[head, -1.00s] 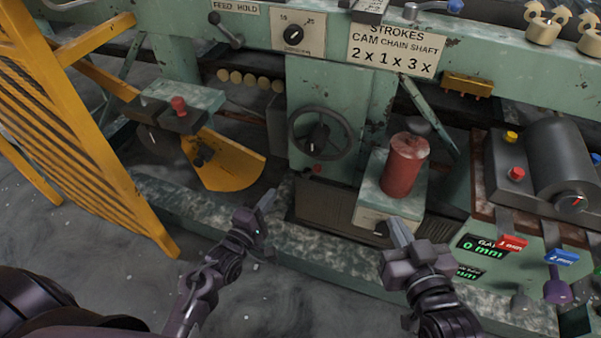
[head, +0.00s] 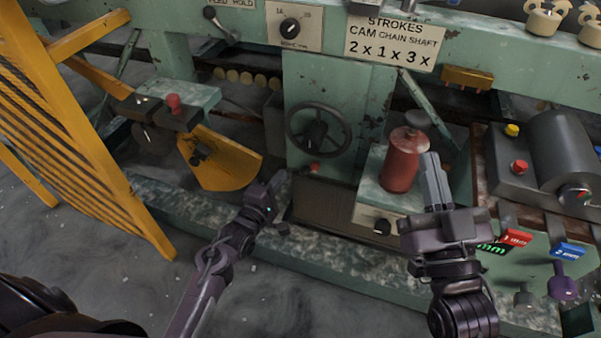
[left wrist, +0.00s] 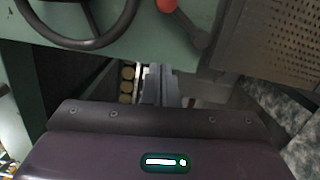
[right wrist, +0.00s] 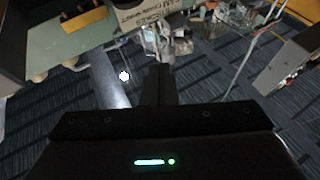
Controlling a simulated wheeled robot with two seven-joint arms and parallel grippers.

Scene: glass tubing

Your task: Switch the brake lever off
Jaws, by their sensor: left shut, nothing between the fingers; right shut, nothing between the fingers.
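A short lever with a red knob (head: 314,167) sits on the green machine column below the dark handwheel (head: 318,130). No label on it is readable, so I cannot tell for sure that it is the brake lever. In the left wrist view the red knob (left wrist: 166,5) and its grey arm show at the top, just right of the handwheel rim (left wrist: 90,40). My left gripper (head: 280,182) is shut and empty, below and left of the knob, apart from it. My right gripper (head: 431,165) is shut and empty, in front of the red canister's right side.
The red canister (head: 402,160) stands on a green block right of the column. A yellow guard (head: 70,130) and a yellow curved plate (head: 222,162) are at the left. A control box with red and blue tabs (head: 568,250) is at the right. The floor at the lower left is open.

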